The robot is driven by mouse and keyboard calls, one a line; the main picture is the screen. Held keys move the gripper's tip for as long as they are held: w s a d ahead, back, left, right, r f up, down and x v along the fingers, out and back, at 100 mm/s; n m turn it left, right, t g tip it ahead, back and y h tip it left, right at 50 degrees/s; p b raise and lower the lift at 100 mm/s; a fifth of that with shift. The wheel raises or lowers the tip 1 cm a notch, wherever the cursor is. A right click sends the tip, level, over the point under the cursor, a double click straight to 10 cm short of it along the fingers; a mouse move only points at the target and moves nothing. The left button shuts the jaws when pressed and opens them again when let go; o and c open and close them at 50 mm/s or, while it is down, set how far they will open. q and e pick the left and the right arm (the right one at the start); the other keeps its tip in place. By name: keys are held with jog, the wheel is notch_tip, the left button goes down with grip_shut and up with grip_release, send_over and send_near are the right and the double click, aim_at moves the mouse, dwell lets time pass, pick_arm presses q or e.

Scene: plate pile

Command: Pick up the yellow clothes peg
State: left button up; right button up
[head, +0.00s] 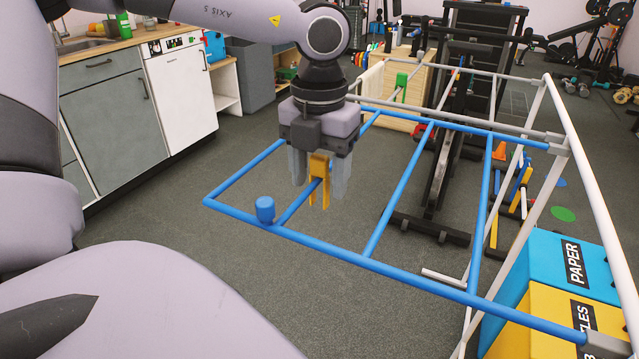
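The yellow clothes peg (319,168) sits upright on a blue rung of the drying rack (410,275), with its two legs hanging below the rung. My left gripper (319,182) points down over the rung. Its grey fingers are spread, one to the left and one to the right of the peg. I cannot tell whether a finger touches the peg. My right gripper is not in view.
A blue object (265,208) stands on the rack's front rail, left of the peg. A green peg (402,80) is on the rack farther back. Blue and yellow bins (560,262) stand at right. Kitchen cabinets (120,110) are at left.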

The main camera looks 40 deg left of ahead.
pick_arm(q)
grip_shut()
jog(key=shift+r, duration=0.1)
